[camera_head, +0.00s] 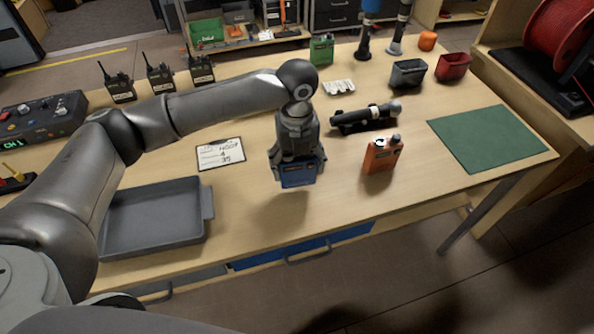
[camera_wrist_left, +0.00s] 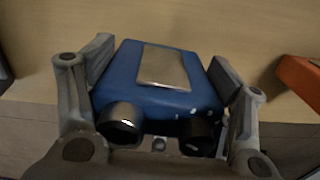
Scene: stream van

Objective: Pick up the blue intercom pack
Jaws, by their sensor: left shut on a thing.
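The blue intercom pack (camera_head: 298,174) is in my left gripper (camera_head: 297,170), over the front middle of the table in the head view. A shadow lies on the wood below it, so it appears to be held above the tabletop. In the left wrist view the pack (camera_wrist_left: 165,80) sits between the two fingers of the gripper (camera_wrist_left: 160,95), one on each side. A pale plate shows on its face and two dark round knobs at its near end. The gripper is shut on the pack. My right gripper is not in view.
An orange pack (camera_head: 382,154) stands right of the gripper, with a microphone on a black stand (camera_head: 365,116) behind it. A grey tray (camera_head: 157,222) and a clipboard (camera_head: 221,154) lie to the left. A green mat (camera_head: 487,139) lies at the right.

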